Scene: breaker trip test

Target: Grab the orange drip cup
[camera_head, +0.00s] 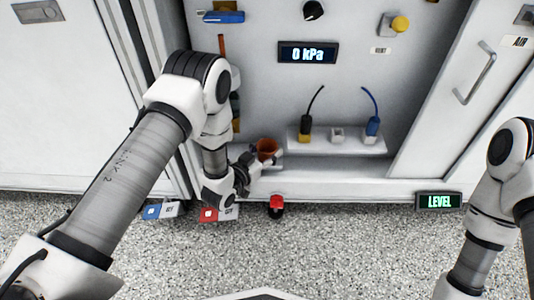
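The orange drip cup (266,145) stands upright at the left end of the recess in the white cabinet, with its dark open top showing. My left gripper (264,158) is right at the cup, with its fingers at the cup's near side and lower part. The fingers and the cup overlap in the picture, so I cannot tell whether they grip it or only stand around it. The cup's lower part is hidden by the fingers. My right arm shows at the right edge, but its gripper is out of view.
A white shelf (350,145) right of the cup holds a black-topped plug (305,124) and a blue one (372,126), each with a cable. A display (308,54) reads 0 kPa. Below are a red knob (277,202), a red switch (209,215) and a LEVEL display (439,201).

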